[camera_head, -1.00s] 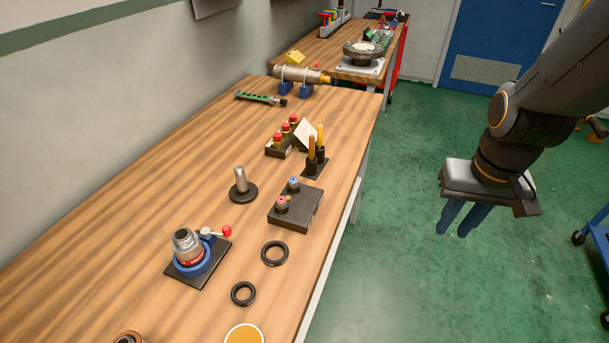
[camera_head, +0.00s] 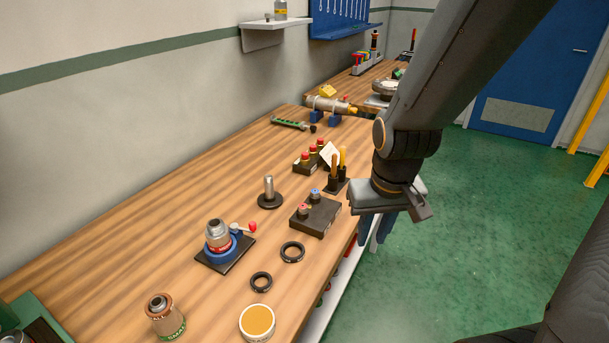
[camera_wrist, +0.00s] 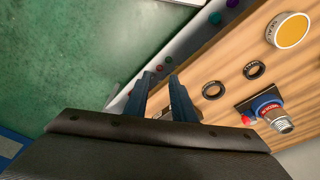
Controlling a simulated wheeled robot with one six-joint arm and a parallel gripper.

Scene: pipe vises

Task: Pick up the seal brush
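Two upright handles, one orange-brown (camera_head: 334,165) and one yellow (camera_head: 342,157), stand in a small black holder (camera_head: 337,187) near the right edge of the workbench. They look like brushes, but I cannot tell which is the seal brush; their lower ends are hidden in the holder. My gripper (camera_head: 375,238) hangs beside the bench's right edge, nearer to me than the holder and apart from it. In the wrist view my gripper (camera_wrist: 160,78) shows two blue fingers spread with nothing between them. The holder does not show clearly there.
On the bench (camera_head: 170,235), a black block with knobs (camera_head: 316,217), red-topped bottles (camera_head: 310,157), a metal post (camera_head: 269,192), two black rings (camera_head: 292,251), a vise with a fitting (camera_head: 222,245) and a yellow-topped tin (camera_head: 257,322) stand around. Green floor is free to the right.

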